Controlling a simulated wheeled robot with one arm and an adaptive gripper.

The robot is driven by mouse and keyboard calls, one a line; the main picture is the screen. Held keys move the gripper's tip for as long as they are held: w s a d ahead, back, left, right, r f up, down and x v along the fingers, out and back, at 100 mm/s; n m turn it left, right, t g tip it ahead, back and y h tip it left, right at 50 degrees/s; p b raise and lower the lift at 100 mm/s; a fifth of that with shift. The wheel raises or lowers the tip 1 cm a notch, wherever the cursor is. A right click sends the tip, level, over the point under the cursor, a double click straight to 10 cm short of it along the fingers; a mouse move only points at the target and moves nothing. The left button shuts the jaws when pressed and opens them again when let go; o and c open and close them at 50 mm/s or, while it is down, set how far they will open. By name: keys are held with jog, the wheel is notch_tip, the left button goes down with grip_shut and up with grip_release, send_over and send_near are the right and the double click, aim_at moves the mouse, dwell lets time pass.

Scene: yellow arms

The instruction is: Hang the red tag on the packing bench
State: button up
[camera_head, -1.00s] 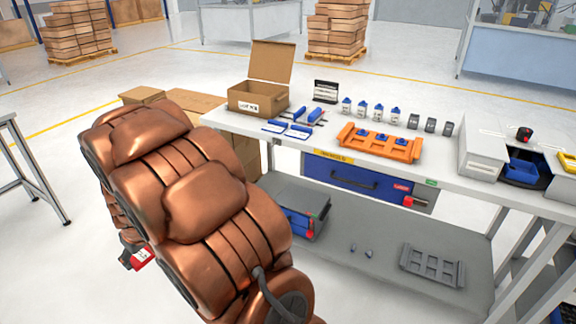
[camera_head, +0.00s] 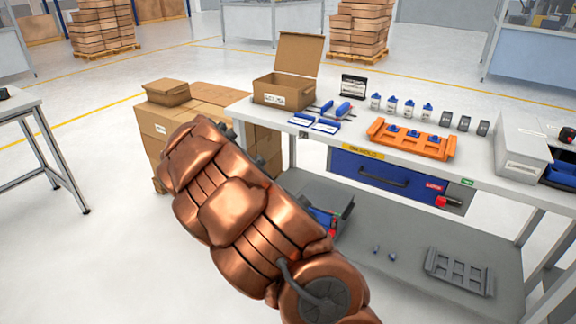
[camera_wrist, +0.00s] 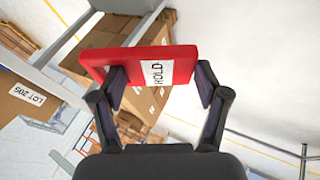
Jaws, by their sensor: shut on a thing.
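In the wrist view, my gripper (camera_wrist: 158,88) is shut on the red tag (camera_wrist: 97,64), which has a white label reading "HOLD". The tag lies across both fingertips. In the head view, my copper arm hides the gripper and the tag. The packing bench (camera_head: 290,128) stands at the centre and right, with a white top, a blue drawer (camera_head: 372,180) below it and a grey lower shelf (camera_head: 400,285). A small red piece (camera_head: 441,202) sits at the drawer's right end, below the bench edge.
On the bench are an open carton (camera_head: 283,92), an orange fixture (camera_head: 411,141), several small blue-topped items and a grey box (camera_head: 522,150). Stacked cartons (camera_head: 190,120) stand left of the bench. Another table (camera_head: 20,108) is at the far left. Floor between them is clear.

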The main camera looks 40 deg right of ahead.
jog(key=w+d+n+t+h+b, duration=0.2)
jog(key=d+t+h+b, duration=0.1)
jog(key=d, duration=1.1)
jog(key=w+d+n+t+h+b, duration=0.2)
jog(key=d+h+b, duration=0.3)
jog(key=d, duration=0.9)
jog(key=shift+d+n+t+h, duration=0.35)
jog(key=shift+n+t+h, duration=0.2)
jog(key=shift+h, duration=0.25)
jog(key=shift+w+d, duration=0.2)
jog(key=shift+d, duration=0.5)
jog(key=shift+w+d+f, duration=0.1)
jog(key=shift+d, duration=0.25)
jog(key=shift+d+f, duration=0.3)
jog(key=shift+d, duration=0.15)
jog(key=shift+c, duration=1)
jog(key=shift+w+d+f, duration=0.1)
jog(key=shift+f, duration=0.05)
jog(key=shift+f, duration=0.1)
